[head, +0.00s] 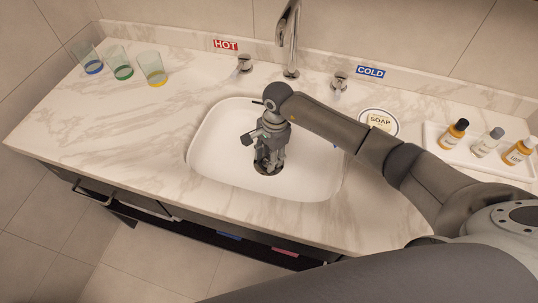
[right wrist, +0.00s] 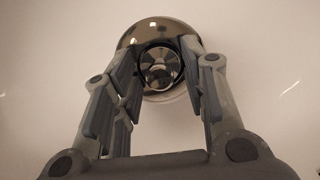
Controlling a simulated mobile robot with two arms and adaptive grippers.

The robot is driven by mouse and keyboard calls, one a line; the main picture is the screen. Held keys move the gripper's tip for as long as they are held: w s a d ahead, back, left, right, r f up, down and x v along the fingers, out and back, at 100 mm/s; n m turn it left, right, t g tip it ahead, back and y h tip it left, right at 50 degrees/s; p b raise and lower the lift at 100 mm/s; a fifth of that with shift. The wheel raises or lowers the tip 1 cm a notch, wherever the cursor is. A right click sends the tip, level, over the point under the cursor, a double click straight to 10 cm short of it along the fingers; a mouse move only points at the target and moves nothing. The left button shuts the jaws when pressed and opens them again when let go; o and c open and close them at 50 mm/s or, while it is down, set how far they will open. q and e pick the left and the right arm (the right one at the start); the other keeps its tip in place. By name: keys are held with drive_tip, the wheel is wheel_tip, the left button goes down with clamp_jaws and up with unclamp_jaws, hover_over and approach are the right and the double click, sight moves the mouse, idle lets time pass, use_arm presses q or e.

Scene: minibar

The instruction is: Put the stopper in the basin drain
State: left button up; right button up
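The white basin (head: 215,150) is set into the marble counter. My right gripper (head: 267,168) points down into it, with its fingertips over the round drain area at the basin's floor. In the right wrist view a shiny round metal piece with a raised knob (right wrist: 160,68), which looks like the stopper, lies between the fingertips. My right gripper (right wrist: 160,62) has its fingers spread on both sides of the knob, with no clear grip on it. The drain is mostly hidden, and I cannot tell whether the stopper sits in it. My left gripper is not in view.
A tall faucet (head: 289,35) stands behind the basin, between the hot tap (head: 244,63) and cold tap (head: 340,80). A soap dish (head: 379,122) and a white tray (head: 432,133) with bottles are right. Several glasses stand far left.

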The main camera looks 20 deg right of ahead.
wheel_tip(320, 180, up, 12)
drive_tip(key=d+b, duration=0.1)
drive_tip(key=shift+w+d, duration=0.2)
idle(0.4)
